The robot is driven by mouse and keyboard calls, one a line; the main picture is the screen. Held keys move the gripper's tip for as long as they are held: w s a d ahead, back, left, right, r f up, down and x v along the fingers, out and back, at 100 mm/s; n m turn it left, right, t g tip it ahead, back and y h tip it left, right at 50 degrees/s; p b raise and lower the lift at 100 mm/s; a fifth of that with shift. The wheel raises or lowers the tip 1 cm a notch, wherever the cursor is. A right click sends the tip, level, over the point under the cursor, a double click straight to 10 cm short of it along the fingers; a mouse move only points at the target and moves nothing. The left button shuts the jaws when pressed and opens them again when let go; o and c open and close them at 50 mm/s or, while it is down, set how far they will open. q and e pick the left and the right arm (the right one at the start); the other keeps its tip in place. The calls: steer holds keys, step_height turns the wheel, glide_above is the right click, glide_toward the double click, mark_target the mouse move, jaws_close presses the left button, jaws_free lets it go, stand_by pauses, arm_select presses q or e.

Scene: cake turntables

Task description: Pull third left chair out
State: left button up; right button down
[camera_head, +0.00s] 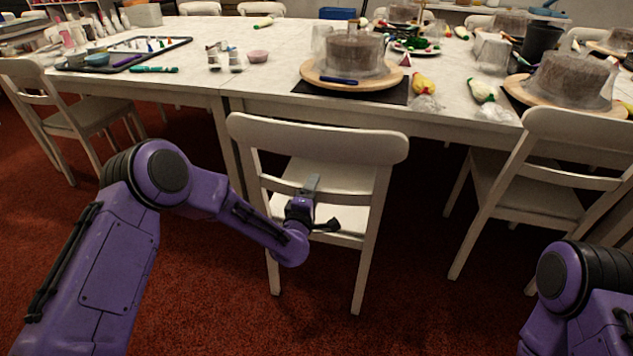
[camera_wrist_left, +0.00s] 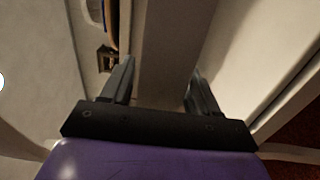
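A white wooden chair (camera_head: 316,143) stands in the middle of the near side of the table, its back towards me and its seat partly under the tabletop. My left gripper (camera_head: 320,206) is at the lower crossbar of its backrest, with one finger above the bar and one below. In the left wrist view my left gripper (camera_wrist_left: 160,88) has its fingers spread apart, with a pale bar (camera_wrist_left: 165,50) running between them. I cannot tell whether the fingers touch it. My right gripper is not in view; only my right arm shows at the bottom right.
Another white chair (camera_head: 570,135) stands to the right and one (camera_head: 70,118) to the left. The white table (camera_head: 275,85) carries wrapped cakes on turntables, including one (camera_head: 352,50) just behind the middle chair. The red carpet (camera_head: 210,310) is clear in front.

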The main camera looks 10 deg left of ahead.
arm_select(q)
steer(key=shift+o, duration=0.3)
steer(key=shift+a+f, duration=0.1)
steer(key=s+p, duration=0.2)
steer(key=s, duration=1)
steer(key=s+a+f+m+g, duration=0.4)
steer(key=s+f+m+g, duration=0.3)
steer(key=s+f, duration=0.45)
steer(key=s+a+f+m+g+y, duration=0.2)
steer(key=s+a+f+g, duration=0.25)
steer(key=s, duration=0.55)
steer(key=s+a+f+m+g+y, duration=0.25)
steer(key=s+a+f, duration=0.25)
steer(key=s, duration=0.5)
step_height(320, 180, up, 15)
steer(key=s+p, duration=0.1)
steer(key=p, duration=1.4)
steer(key=shift+s+n+g, duration=0.3)
steer(key=shift+n+g, duration=0.05)
steer(key=shift+g, duration=0.05)
